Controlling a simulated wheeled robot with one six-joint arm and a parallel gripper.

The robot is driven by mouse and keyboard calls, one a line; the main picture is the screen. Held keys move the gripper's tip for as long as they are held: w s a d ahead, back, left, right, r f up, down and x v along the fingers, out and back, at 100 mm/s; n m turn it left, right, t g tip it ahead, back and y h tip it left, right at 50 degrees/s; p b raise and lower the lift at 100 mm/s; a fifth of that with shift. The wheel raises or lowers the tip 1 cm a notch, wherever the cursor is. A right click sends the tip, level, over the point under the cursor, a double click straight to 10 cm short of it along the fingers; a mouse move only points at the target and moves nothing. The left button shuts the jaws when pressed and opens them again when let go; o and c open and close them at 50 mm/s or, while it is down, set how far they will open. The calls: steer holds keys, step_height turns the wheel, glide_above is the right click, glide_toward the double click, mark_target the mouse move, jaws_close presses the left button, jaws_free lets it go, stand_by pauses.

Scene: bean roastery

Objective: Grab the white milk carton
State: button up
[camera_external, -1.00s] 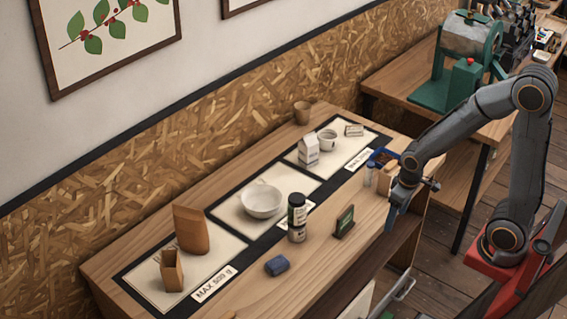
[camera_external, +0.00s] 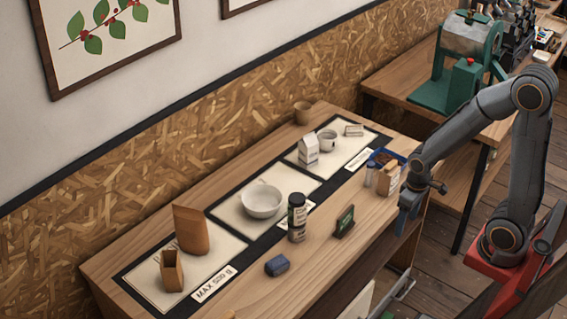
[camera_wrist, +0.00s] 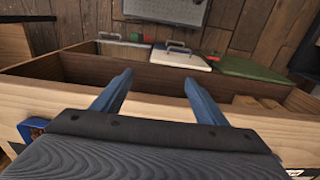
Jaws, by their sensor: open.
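The white milk carton (camera_external: 309,150) stands upright on the far pale panel of the counter, left of a white cup (camera_external: 327,140). My gripper (camera_external: 402,230) is near the counter's front edge, to the right of and below the carton in the external view, well apart from it. In the wrist view my gripper (camera_wrist: 158,80) shows two blue fingers spread apart with nothing between them. The carton is not in the wrist view.
A blue tray (camera_external: 386,155), a small paper bag (camera_external: 388,180) and a shaker stand between my gripper and the carton. A white bowl (camera_external: 262,200), dark jar (camera_external: 297,217) and small sign (camera_external: 345,222) are further left. The wrist view shows a wooden compartment (camera_wrist: 60,68).

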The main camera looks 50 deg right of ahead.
mark_target(313, 141)
stand_by(0.7)
